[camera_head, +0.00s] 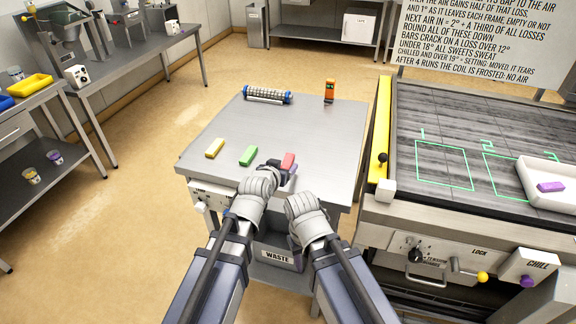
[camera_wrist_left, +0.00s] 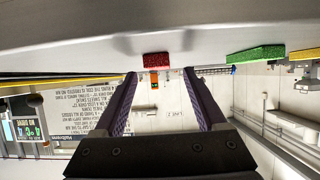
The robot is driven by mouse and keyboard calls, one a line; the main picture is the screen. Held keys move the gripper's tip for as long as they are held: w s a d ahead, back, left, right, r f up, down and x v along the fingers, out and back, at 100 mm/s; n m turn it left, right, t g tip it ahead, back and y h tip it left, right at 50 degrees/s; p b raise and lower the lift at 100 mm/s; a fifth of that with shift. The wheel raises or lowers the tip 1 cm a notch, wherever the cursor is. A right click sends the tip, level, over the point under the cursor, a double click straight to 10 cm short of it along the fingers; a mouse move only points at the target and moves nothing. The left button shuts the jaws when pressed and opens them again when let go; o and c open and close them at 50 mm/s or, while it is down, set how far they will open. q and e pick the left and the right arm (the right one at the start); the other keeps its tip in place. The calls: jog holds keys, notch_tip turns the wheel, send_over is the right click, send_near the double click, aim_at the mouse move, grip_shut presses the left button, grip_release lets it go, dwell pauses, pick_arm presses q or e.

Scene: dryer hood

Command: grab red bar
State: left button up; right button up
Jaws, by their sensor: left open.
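The red bar (camera_head: 288,160) lies on the steel table (camera_head: 320,118), near its front edge. In the left wrist view the red bar (camera_wrist_left: 157,59) appears at the top, just beyond and between the fingertips. My left gripper (camera_head: 282,172) is at the near side of the red bar, low over the table's front, and partly covers it. In the wrist view the left gripper (camera_wrist_left: 160,78) has its two fingers apart with nothing between them. My right wrist is in front of the table, but its jaws do not show.
A green bar (camera_head: 248,156) and a yellow bar (camera_head: 214,148) lie to the left. A slatted machine (camera_head: 460,130) with a white tray (camera_head: 530,185) holding a purple bar (camera_head: 551,187) is right.

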aim_at(287, 163)
pick_arm(q)
jog(key=x, duration=0.2)
jog(key=shift+w+d+f+b, duration=0.1)
jog(key=shift+w+f+b, duration=0.1)
jog(key=shift+w+b, duration=0.15)
jog(key=shift+s, duration=0.1)
grip_shut()
